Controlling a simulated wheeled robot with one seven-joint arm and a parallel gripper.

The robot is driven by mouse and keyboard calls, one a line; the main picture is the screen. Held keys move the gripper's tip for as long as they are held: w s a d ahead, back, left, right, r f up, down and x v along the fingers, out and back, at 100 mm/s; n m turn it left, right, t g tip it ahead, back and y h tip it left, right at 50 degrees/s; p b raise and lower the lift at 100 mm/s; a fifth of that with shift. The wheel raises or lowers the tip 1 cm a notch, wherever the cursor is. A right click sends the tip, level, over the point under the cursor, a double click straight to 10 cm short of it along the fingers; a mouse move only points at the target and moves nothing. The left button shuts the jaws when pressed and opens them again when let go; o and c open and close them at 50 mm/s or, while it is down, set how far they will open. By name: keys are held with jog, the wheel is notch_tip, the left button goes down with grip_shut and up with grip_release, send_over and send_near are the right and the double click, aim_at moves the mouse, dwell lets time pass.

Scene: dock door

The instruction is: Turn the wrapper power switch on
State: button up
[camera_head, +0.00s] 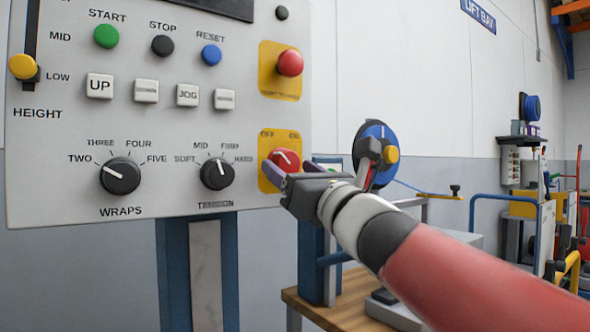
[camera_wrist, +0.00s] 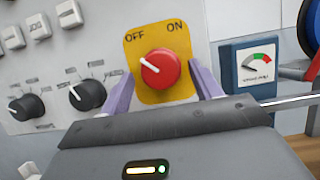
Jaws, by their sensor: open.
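The power switch is a red round knob (camera_head: 285,160) on a yellow plate (camera_head: 267,177), at the lower right of the grey control panel (camera_head: 255,120). The plate reads OFF at left and ON at right. In the wrist view the knob (camera_wrist: 160,69) shows a white pointer line aimed to the upper left, toward OFF. My gripper (camera_head: 281,172) is open at the plate. In the wrist view its two purple fingers (camera_wrist: 162,88) stand on either side of the knob, with gaps to it. How deep the fingertips reach is hard to tell.
Left of the switch are the TENSION dial (camera_head: 217,174), the WRAPS dial (camera_head: 120,176) and white buttons (camera_head: 187,95). A red mushroom button (camera_head: 290,63) sits above. A gauge box (camera_wrist: 254,66) stands right of the panel. A wooden bench (camera_head: 340,305) is below.

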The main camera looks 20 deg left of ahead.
jog(key=shift+c, duration=0.3)
jog(key=c, duration=0.9)
